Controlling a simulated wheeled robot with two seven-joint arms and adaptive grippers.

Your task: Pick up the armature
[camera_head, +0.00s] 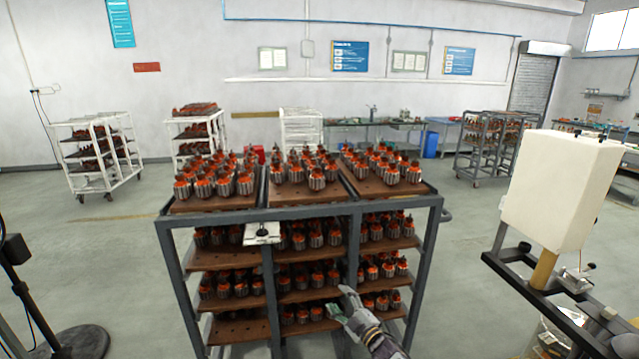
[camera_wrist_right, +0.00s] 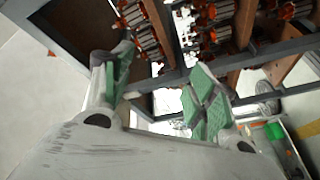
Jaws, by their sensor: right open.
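Many armatures (camera_head: 317,178), with orange windings and grey ribbed cores, stand upright in rows on the rack's top wooden trays. More stand on the lower shelves. My right gripper (camera_head: 340,303) is in front of the rack, low and right of its middle post, below the top trays. In the right wrist view my right gripper (camera_wrist_right: 160,95) is open, with green pads apart and nothing between them. Armatures (camera_wrist_right: 143,38) show beyond the fingers in that view. My left gripper is not in view.
The grey metal rack (camera_head: 330,211) has a front bar and posts close to my right gripper. A machine with a cream box (camera_head: 562,190) stands at the right. A black stand (camera_head: 70,343) is at the lower left. Open floor (camera_head: 110,265) lies left of the rack.

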